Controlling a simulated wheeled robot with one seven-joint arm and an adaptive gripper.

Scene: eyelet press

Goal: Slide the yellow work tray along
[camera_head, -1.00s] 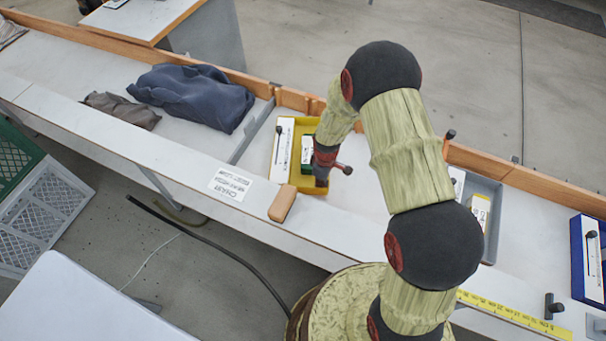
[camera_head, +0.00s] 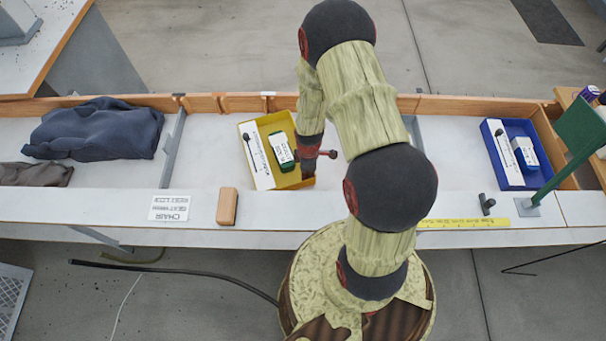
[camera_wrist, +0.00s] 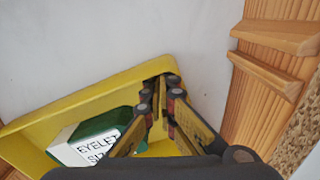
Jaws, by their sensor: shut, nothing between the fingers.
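The yellow work tray (camera_head: 291,182) lies on the white bench, slightly turned, holding a white card box (camera_head: 257,156) and a green-and-white box (camera_head: 282,150). In the wrist view the tray (camera_wrist: 95,92) shows its wall and corner, with the green eyelet box (camera_wrist: 95,135) inside. My gripper (camera_head: 308,174) reaches down at the tray's right end. In the wrist view my gripper (camera_wrist: 168,84) is shut and empty, its fingers close against the tray's corner. Whether they press on the wall is hard to tell.
A grey divider (camera_head: 172,148) stands left of the tray, past a clear gap. A wooden-backed block (camera_head: 227,206) and a printed sign (camera_head: 169,208) lie along the front ledge. A blue tray (camera_head: 512,182) sits far right. A wooden rail (camera_head: 236,102) runs behind.

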